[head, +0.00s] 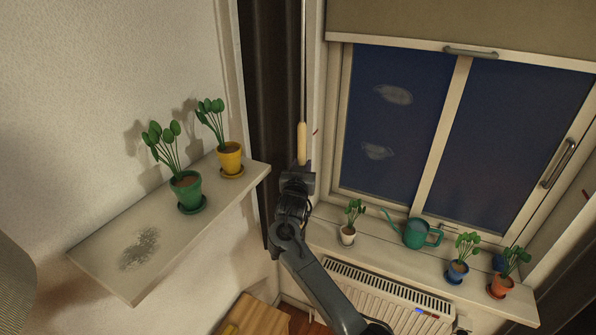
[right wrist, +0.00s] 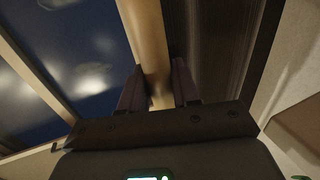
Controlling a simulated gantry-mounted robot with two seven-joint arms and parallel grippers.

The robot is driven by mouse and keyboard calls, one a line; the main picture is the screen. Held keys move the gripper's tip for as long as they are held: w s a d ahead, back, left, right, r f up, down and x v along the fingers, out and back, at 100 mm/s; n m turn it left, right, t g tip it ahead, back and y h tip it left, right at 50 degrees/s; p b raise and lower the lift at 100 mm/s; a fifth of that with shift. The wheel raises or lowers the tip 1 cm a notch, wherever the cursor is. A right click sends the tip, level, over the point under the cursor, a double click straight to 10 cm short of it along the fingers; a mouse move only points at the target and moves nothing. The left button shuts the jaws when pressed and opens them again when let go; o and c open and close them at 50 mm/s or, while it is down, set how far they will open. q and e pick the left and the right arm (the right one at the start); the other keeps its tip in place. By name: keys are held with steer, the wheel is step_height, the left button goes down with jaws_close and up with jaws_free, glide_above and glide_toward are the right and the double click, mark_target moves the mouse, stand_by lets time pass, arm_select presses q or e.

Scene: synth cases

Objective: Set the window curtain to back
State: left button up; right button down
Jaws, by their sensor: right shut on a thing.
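The dark window curtain (head: 268,100) hangs gathered in a narrow strip at the left side of the window. A thin wand (head: 303,60) hangs in front of its right edge and ends in a pale wooden handle (head: 302,143). My right gripper (head: 301,168) is shut on the lower part of this handle. In the right wrist view the handle (right wrist: 145,40) runs between the two fingers of the gripper (right wrist: 158,85), with the dark curtain (right wrist: 205,45) behind to the right. The handle's lower end is hidden by the gripper. My left gripper is not in view.
A shelf (head: 105,255) at left holds a green pot (head: 186,192) and a yellow pot (head: 230,158) with plants. The windowsill (head: 375,252) holds a green watering can (head: 417,234) and several small potted plants. A tan blind (head: 470,22) covers the window's top. A radiator (head: 385,300) stands below.

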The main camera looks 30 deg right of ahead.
steer(key=shift+w+a+f, duration=0.1)
steer(key=shift+a+f, duration=0.05)
steer(key=c, duration=1.2)
jaws_free()
steer(key=shift+o, duration=1.2)
steer(key=shift+w, duration=0.2)
steer(key=shift+s, duration=0.1)
steer(key=b+v, duration=0.2)
steer(key=v, duration=0.8)
steer(key=shift+s+a, duration=0.25)
steer(key=shift+s, duration=0.05)
